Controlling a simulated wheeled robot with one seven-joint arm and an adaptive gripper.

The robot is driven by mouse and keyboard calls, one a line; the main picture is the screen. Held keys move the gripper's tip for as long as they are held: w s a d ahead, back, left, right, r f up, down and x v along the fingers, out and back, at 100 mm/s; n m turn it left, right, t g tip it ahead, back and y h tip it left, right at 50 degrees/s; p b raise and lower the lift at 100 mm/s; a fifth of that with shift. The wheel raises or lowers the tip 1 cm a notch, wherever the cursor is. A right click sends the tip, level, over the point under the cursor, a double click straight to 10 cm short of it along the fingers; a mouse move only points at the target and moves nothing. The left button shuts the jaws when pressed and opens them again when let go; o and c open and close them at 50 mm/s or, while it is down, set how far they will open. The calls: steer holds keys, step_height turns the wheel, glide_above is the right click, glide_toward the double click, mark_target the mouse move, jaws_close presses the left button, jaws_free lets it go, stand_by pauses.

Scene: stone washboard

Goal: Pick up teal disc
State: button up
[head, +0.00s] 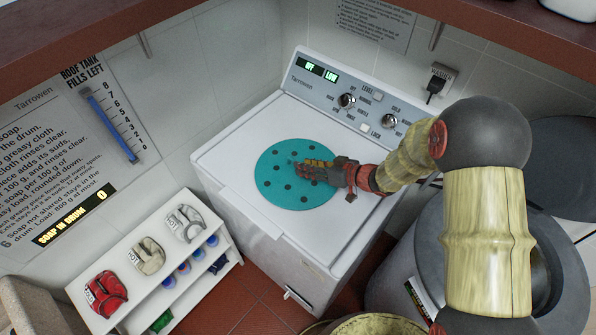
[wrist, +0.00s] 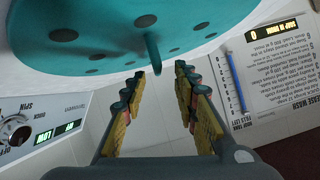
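The teal disc (head: 282,192) with dark round holes lies flat on the white lid of the washing machine (head: 236,157). My gripper (head: 305,168) reaches in from the right over the disc's middle and hides part of it. In the wrist view the disc (wrist: 100,45) fills the top left, and a thin teal peg (wrist: 153,52) stands out from its face. My gripper (wrist: 160,82) is open in that view, with a clear gap between its two fingers. The peg's tip shows near the gap at the fingertips. I see no contact with either finger.
The control panel (head: 345,95) with knobs rises behind the lid. A grey round tub (head: 420,240) is at the right. A red-brown ledge (head: 500,25) runs above. The lid around the disc is clear.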

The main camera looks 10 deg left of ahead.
steer(key=b+x, duration=0.1)
steer(key=x, duration=0.3)
steer(key=shift+w+a+f, duration=0.1)
steer(key=shift+a+f, duration=0.05)
steer(key=shift+f, duration=0.2)
steer(key=shift+c, duration=0.8)
jaws_close()
steer(key=shift+r, duration=0.1)
